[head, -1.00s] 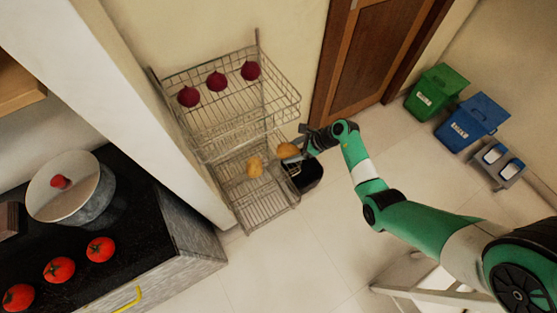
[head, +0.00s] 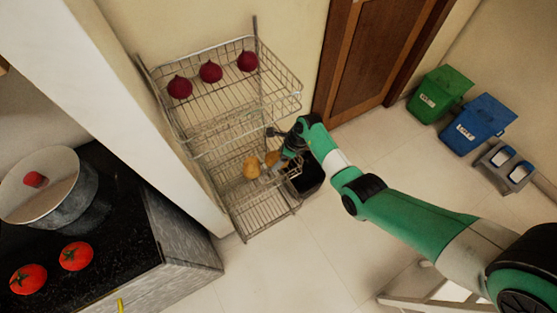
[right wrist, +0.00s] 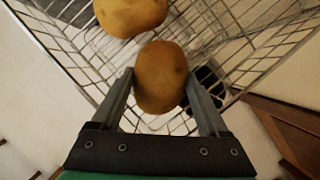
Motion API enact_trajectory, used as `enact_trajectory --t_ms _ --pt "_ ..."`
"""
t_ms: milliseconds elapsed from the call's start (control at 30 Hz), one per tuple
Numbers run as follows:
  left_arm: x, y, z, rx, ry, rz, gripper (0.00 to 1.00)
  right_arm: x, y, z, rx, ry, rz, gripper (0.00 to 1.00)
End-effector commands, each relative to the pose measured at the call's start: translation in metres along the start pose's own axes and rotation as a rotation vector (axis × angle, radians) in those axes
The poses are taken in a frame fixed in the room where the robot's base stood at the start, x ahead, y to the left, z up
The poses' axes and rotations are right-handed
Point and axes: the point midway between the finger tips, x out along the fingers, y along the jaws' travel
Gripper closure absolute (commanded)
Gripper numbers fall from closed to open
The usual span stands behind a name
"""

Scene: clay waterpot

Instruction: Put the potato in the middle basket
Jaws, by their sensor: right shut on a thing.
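A tan potato (head: 272,158) is between the fingers of my right gripper (head: 277,163), which is shut on it at the wire rack. In the right wrist view, this potato (right wrist: 161,77) sits between the two fingers, with wire mesh behind it. A second potato (head: 251,167) is just left of it in the head view, in the middle basket (head: 226,186). The second potato also shows at the top of the right wrist view (right wrist: 131,15). I cannot tell whether the held potato touches the basket floor. My left gripper is not in view.
The top basket (head: 230,88) holds three dark red onions above my gripper. The lower basket (head: 262,217) looks empty. A dark bin (head: 307,180) stands beside the rack. A counter with tomatoes and a pot (head: 75,205) is at left; floor at centre right is clear.

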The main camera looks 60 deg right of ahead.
Motion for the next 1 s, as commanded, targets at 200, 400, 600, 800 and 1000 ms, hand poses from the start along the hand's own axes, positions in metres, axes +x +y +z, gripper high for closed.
enact_trajectory --t_ms 200,400,600,800,1000 --pt "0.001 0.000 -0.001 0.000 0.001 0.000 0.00 -0.001 -0.001 0.001 -0.001 -0.003 -0.001 0.86" --pt "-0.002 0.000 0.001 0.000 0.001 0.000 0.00 0.005 -0.001 -0.002 -0.001 -0.003 -0.001 0.86" --pt "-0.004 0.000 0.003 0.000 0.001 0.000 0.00 0.009 -0.001 -0.003 -0.001 -0.005 -0.002 0.86" --pt "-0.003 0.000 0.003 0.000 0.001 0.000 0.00 0.009 -0.001 -0.003 -0.001 -0.004 -0.001 0.00" --pt "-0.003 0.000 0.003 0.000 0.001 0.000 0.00 0.009 -0.001 -0.003 -0.001 -0.004 -0.001 0.00"
